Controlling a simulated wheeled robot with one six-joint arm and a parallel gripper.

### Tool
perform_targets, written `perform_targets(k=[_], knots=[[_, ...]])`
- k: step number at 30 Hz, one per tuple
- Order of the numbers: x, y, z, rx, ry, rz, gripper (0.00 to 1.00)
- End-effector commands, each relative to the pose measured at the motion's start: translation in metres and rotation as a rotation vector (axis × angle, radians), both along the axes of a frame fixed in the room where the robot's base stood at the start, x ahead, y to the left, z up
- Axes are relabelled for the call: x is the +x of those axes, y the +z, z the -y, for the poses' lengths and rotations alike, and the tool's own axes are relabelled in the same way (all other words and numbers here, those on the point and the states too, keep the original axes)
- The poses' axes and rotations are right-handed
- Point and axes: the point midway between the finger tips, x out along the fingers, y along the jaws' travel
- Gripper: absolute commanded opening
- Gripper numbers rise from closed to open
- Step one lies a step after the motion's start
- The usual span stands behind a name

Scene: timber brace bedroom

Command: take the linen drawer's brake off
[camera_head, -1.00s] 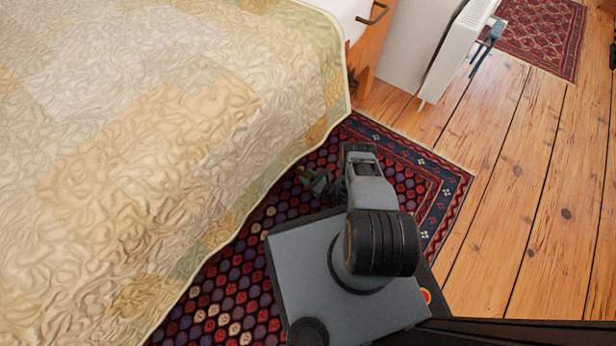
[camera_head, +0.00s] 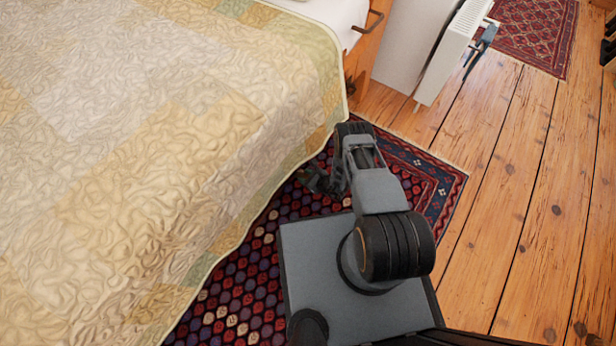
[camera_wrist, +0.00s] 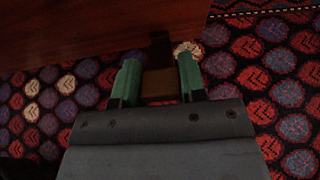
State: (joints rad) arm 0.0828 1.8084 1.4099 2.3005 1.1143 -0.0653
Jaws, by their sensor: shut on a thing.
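My gripper (camera_wrist: 158,74) has green fingertips and is shut on a small brown wooden piece (camera_wrist: 160,86), which looks like the drawer's brake. A darker part of it reaches up to a dark red-brown wooden panel (camera_wrist: 80,28), which looks like the linen drawer's front. Whether the piece joins the panel is too dark to tell. In the head view my gripper (camera_head: 316,182) is low beside the bed's edge, over the rug. The drawer and the piece are hidden there by the quilt and my arm.
The bed with its patchwork quilt (camera_head: 170,130) fills the left. A patterned rug (camera_head: 240,285) lies beneath me. A white radiator (camera_head: 450,50) stands at the upper right, with a second rug (camera_head: 530,30) behind it. Bare floorboards (camera_head: 510,200) are clear on the right.

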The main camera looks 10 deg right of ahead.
Motion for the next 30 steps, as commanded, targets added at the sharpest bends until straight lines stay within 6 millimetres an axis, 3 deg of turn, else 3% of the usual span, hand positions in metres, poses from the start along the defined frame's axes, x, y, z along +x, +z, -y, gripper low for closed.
perform_targets(k=[10, 11, 18, 30], knots=[[-0.0006, 0.0003, -0.0004, 0.0, 0.004, 0.0, 0.0], [-0.0006, 0.0002, -0.0004, 0.0, 0.004, 0.0, 0.41], [-0.0003, 0.0001, 0.0009, 0.0, 0.0, 0.0, 0.64], [-0.0033, 0.0089, 0.0072, -0.001, 0.002, -0.001, 0.64]])
